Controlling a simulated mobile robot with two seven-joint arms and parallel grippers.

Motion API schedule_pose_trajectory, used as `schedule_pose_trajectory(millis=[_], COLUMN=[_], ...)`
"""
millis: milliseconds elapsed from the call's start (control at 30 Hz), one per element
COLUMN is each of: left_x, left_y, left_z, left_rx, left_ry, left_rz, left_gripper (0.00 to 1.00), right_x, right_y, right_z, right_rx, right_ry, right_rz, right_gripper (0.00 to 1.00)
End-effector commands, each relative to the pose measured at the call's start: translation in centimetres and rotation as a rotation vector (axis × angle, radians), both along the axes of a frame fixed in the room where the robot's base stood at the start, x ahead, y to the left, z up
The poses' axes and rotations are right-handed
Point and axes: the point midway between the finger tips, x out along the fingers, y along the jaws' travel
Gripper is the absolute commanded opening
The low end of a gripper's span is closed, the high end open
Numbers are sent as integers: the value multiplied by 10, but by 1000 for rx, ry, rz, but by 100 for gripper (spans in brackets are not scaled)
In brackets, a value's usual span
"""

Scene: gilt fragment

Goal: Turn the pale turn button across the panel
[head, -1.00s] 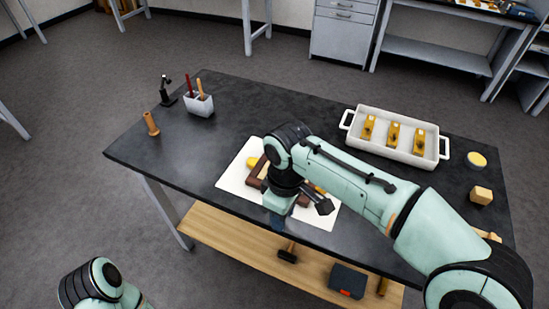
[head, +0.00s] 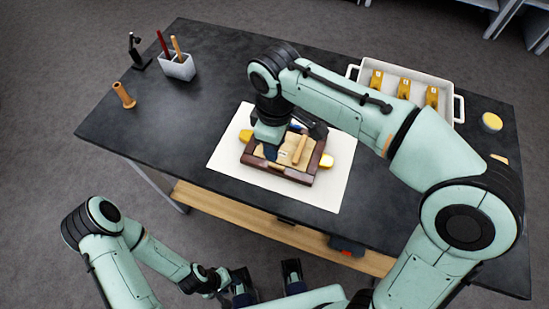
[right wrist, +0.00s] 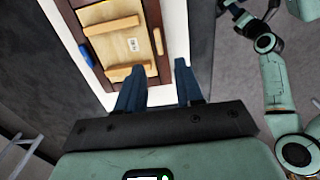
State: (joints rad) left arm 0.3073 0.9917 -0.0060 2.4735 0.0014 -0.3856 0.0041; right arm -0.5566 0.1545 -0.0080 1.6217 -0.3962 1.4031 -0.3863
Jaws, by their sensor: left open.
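A brown wooden frame (head: 290,175) holds a light wood panel (right wrist: 133,60) with a small white label and two raised pale wood bars. In the right wrist view, a small pale piece (right wrist: 157,41), which looks like the turn button, lies along the frame's right rail. A blue piece (right wrist: 86,55) is on the opposite rail. My right gripper (head: 270,152) is over the frame's near left part in the head view; its fingers (right wrist: 159,85) are apart with nothing between them. Contact cannot be told. My left gripper (head: 266,282) is open and empty, off the table's near side.
The frame lies on a white mat (head: 228,160) on the dark table (head: 180,115).

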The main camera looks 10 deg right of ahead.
Motion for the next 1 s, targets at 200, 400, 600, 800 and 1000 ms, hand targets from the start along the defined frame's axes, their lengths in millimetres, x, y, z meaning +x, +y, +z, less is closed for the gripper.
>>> schedule_pose_trajectory(millis=[200, 400, 600, 800, 1000], left_x=[0, 2, 3, 3, 3], left_y=[0, 0, 0, 0, 0], left_z=[-10, -14, -15, -14, -14], left_rx=[1, 2, 2, 2, 2], left_ry=[-6, -13, -16, -16, -16], left_rz=[2, 3, 3, 3, 3], left_gripper=[43, 43, 43, 43, 43], right_x=[-1, 0, 0, 0, 0], right_y=[0, 0, 0, 0, 0], right_z=[-49, -75, -84, -84, -84], right_rx=[-2, -1, -1, 0, 0], right_ry=[4, 2, 1, 0, 0], right_rz=[0, -1, -1, -1, -1], right_gripper=[36, 36, 36, 36, 0])
